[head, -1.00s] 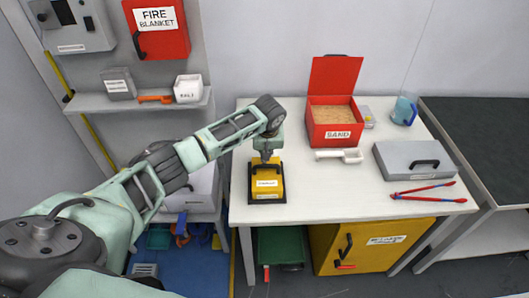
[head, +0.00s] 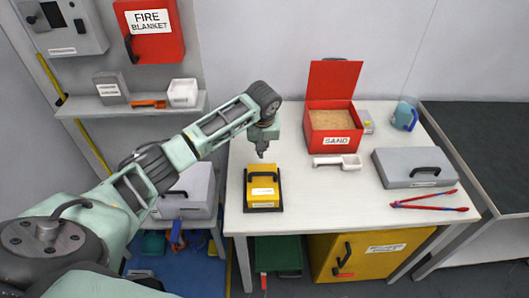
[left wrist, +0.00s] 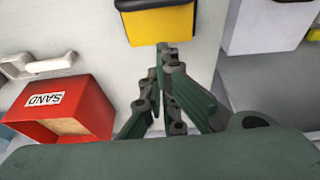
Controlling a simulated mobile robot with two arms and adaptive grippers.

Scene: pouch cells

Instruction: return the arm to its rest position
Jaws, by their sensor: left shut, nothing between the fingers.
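My left arm reaches in from the left in the head view. Its gripper (head: 262,152) points down just above and behind the yellow case, apart from it. The gripper is shut and empty; in the left wrist view its fingers (left wrist: 165,55) come together near the case's edge. The yellow case (head: 263,190) with a black handle and white label sits on the white table's left side on a dark base. It also shows at the top of the left wrist view (left wrist: 162,24). My right gripper is not in view.
The open red sand box (head: 334,120), a white scoop (head: 338,162), a grey case (head: 412,167), red-blue tongs (head: 424,199) and a blue jug (head: 404,116) stand on the table (head: 310,212). A wall shelf (head: 135,107) holds a white container (head: 183,92).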

